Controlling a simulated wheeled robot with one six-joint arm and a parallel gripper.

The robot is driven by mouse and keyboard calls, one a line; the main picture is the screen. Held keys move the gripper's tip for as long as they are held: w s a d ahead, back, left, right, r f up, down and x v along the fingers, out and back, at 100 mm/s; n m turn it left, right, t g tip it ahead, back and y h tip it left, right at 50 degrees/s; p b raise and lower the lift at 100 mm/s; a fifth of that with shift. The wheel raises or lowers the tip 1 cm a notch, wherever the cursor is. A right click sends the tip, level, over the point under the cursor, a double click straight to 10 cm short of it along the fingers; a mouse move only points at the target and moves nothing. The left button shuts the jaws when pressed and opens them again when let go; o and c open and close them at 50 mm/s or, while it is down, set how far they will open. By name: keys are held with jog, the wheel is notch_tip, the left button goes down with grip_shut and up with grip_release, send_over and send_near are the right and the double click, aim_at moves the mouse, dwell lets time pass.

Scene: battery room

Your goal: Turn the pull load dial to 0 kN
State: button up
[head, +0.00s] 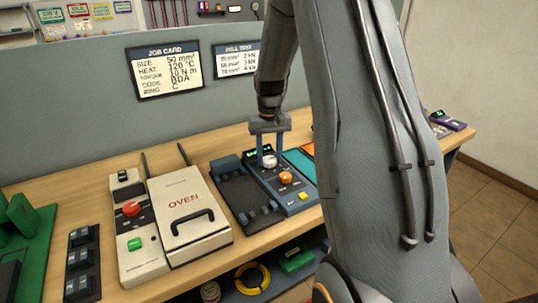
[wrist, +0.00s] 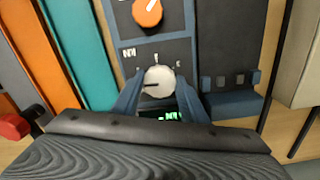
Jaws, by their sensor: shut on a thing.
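A white dial (wrist: 158,81) sits on the dark panel of a blue tester (head: 262,190). It also shows in the head view (head: 269,161). My gripper (wrist: 159,84) is shut on the dial, with one blue finger on each side. In the wrist view, the dial's dark pointer line points left. Small marks ring the dial, too small to read surely. A green-lit display (wrist: 165,115) lies just beside the dial, partly hidden by my gripper; its reading is unclear. An orange knob (wrist: 148,12) is on the same panel, also visible in the head view (head: 286,178).
A yellow button (head: 303,196) is near the panel's front. A dark fixture (head: 235,188) adjoins the tester on the left. Left of it stand a white oven (head: 188,208) and a controller with a red knob (head: 131,209). A job card (head: 165,70) hangs behind.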

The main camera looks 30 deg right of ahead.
aim_at(270, 159)
jog(key=n+p, duration=0.1)
jog(key=n, duration=0.5)
jog(key=shift+w+d, duration=0.1)
jog(key=shift+n, duration=0.3)
dwell(0.3)
jog(key=o, duration=1)
jog(key=shift+o, duration=0.2)
jog(key=shift+r, duration=0.15)
notch_tip(270, 159, up, 8)
jog(key=shift+f+b, duration=0.2)
jog(key=shift+b, duration=0.7)
